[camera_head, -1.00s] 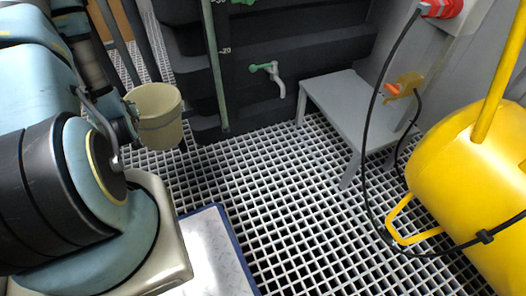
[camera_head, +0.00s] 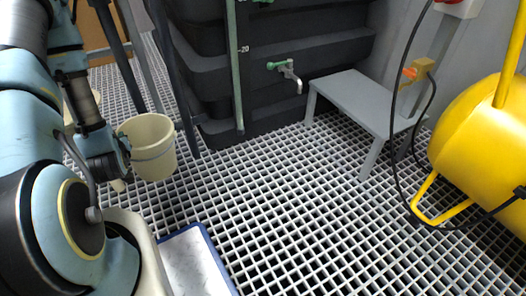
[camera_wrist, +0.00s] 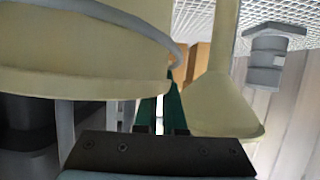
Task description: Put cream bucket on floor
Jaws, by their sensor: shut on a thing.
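The cream bucket (camera_head: 152,150) is upright at the left of the head view, with its open rim up and a band around its side. It appears to be held above the grating floor (camera_head: 290,185); the gap under it is hard to judge. My gripper (camera_head: 126,150) is at the bucket's left side, shut on it; the fingertips are largely hidden in the head view. In the wrist view, the bucket's cream wall (camera_wrist: 90,60) fills the upper left, close to the green fingers (camera_wrist: 160,115). Another cream, flared piece (camera_wrist: 222,105) shows at the right there; I cannot tell what it is.
A blue-edged white panel (camera_head: 195,262) lies in front. The middle grating is clear.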

